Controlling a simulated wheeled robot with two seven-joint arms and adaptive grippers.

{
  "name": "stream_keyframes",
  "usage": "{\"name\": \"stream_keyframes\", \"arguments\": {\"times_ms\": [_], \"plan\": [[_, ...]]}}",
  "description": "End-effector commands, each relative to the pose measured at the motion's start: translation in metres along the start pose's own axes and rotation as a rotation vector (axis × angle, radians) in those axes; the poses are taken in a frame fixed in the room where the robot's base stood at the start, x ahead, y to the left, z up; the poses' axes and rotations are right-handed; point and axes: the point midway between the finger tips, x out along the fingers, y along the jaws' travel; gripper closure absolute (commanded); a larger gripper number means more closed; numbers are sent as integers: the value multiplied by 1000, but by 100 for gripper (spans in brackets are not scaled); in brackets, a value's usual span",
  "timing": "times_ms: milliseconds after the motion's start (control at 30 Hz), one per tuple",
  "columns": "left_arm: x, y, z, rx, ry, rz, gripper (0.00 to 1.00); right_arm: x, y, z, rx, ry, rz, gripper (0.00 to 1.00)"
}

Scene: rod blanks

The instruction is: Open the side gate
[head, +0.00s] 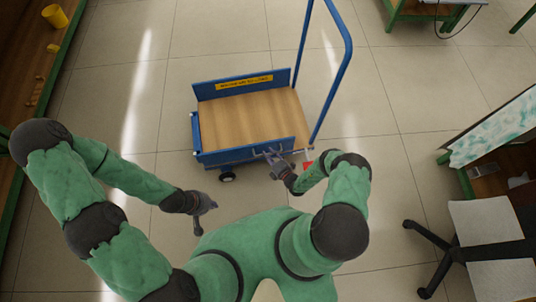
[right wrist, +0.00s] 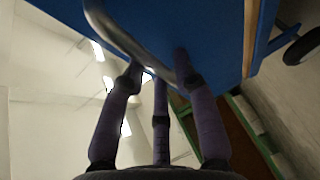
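A blue cart with a wooden deck (head: 240,118) stands on the floor in front of me. Its near side gate (head: 250,151) is a blue panel standing upright along the deck's near edge. A grey metal handle bar (right wrist: 122,38) on the blue panel (right wrist: 225,35) shows close up in the right wrist view. My right gripper (head: 273,155) is at the right part of this gate. In the right wrist view its fingers (right wrist: 157,75) are apart around the bar; firm contact cannot be made out. My left gripper (head: 208,212) is open and empty, left of and below the cart.
A far blue panel with a yellow label (head: 244,83) and a tall blue push handle (head: 345,75) rise from the cart. A black wheel (head: 227,176) shows below. A shelf (head: 40,70) stands left, an office chair (head: 480,225) right. The tiled floor left of the cart is clear.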

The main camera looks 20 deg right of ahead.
Motion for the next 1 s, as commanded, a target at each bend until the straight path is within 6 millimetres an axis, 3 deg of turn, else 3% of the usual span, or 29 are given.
{"name": "stream_keyframes", "arguments": {"times_ms": [433,533,1000], "plan": [[3,-1,0,0,0,0,100,10,0,-1,1,1,0,70],[3,-1,0,0,0,0,100,10,0,-1,1,1,0,99],[3,-1,0,0,0,0,100,4,-4,-3,2,0,-2,100]]}}
